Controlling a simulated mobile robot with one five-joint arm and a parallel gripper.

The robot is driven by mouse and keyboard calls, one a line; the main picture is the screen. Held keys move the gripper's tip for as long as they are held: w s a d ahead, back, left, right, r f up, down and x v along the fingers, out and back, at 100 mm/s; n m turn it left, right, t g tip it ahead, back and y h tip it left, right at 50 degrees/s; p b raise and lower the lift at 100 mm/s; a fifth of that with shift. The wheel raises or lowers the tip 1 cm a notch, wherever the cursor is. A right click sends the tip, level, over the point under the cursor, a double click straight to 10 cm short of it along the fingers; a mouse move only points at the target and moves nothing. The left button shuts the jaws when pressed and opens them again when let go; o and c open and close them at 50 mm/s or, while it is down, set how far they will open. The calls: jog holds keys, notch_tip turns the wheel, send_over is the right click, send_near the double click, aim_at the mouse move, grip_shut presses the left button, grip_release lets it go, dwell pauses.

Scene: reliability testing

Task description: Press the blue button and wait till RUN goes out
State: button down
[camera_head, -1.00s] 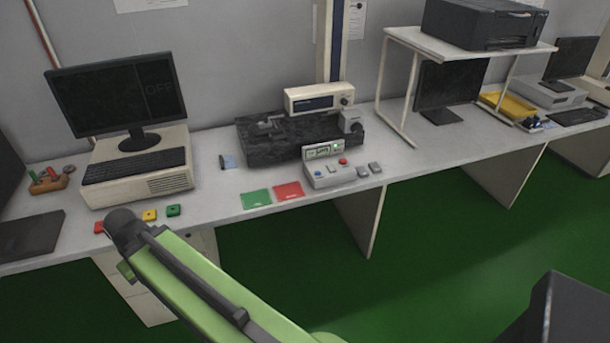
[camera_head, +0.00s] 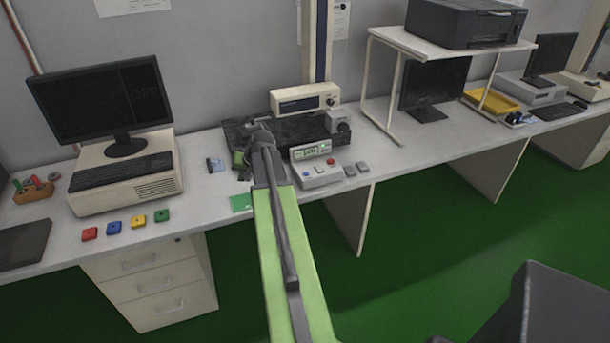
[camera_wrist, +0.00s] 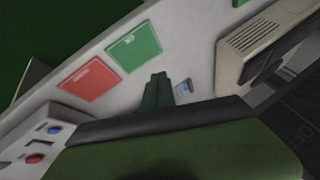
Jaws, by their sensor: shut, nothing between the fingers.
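The grey control box (camera_head: 318,180) stands on the bench right of my arm, with a blue button (camera_head: 307,174) and a red button (camera_head: 331,161) on top. Its upright display (camera_head: 311,151) shows a green lit spot at the right; the lettering is too small to read surely. My gripper (camera_head: 241,172) is shut and empty, left of the box and apart from the blue button. In the wrist view my gripper (camera_wrist: 157,88) points at the bench beside the green card, and the blue button (camera_wrist: 54,130) shows at the lower left.
A green card (camera_head: 241,203) and a red card (camera_wrist: 89,79) lie on the bench; my arm hides the red one in the head view. A dark instrument bed (camera_head: 235,134) stands behind. Coloured blocks (camera_head: 138,221) and a computer (camera_head: 125,185) are at the left.

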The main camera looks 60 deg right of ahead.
jog(key=s+d+r+m+h, duration=0.2)
jog(key=s+d, duration=0.3)
jog(key=d, duration=0.7)
jog(key=r+m+t+h, duration=0.1)
jog(key=r+m+h, duration=0.1)
jog(key=m, duration=0.1)
send_over(307, 175)
jog(key=shift+w+d+f, duration=0.1)
notch_tip(307, 175, down, 9)
jog(key=b, duration=0.8)
jog(key=shift+b, duration=0.35)
jog(key=shift+f+b, duration=0.3)
